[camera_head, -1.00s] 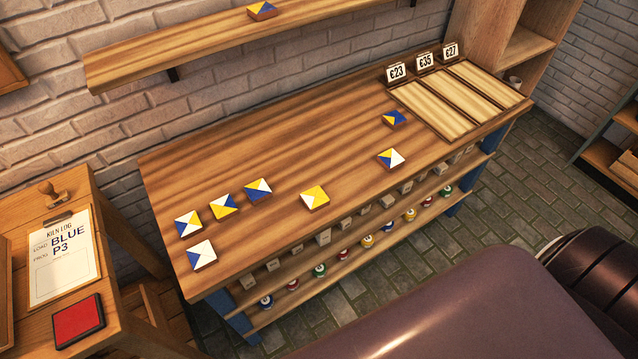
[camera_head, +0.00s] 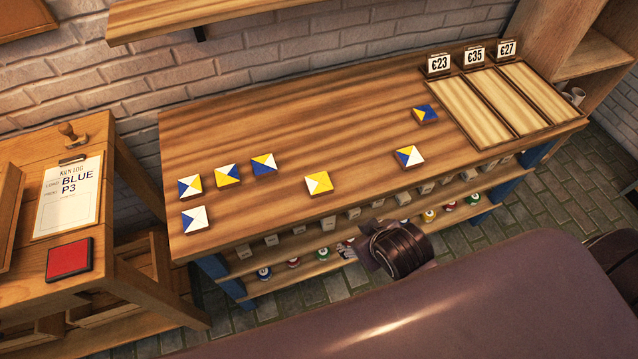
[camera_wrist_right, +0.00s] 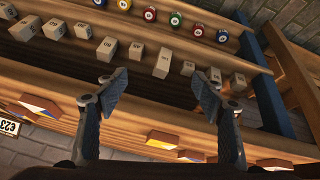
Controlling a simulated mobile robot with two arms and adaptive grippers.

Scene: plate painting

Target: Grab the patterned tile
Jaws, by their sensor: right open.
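Several square tiles in yellow, blue and white triangle patterns lie on the wooden table (camera_head: 300,130); I cannot tell which one is meant. At the left are a white-and-blue tile (camera_head: 195,220), a four-triangle tile (camera_head: 190,187), a yellow-and-blue tile (camera_head: 227,175) and a blue-and-white tile (camera_head: 264,164). A yellow-and-white tile (camera_head: 318,182) lies mid-front; a yellow, blue and white tile (camera_head: 409,157) and a blue-and-yellow tile (camera_head: 425,114) lie further right. My right gripper (camera_wrist_right: 161,88) is open and empty by the table's front edge. My left gripper is out of view.
Wooden trays (camera_head: 508,100) with price cards stand at the table's right end. Shelves below hold paint bottles (camera_head: 449,206) and small blocks. A side table at left bears a red pad (camera_head: 69,259), a clipboard (camera_head: 70,198) and a stamp (camera_head: 71,132).

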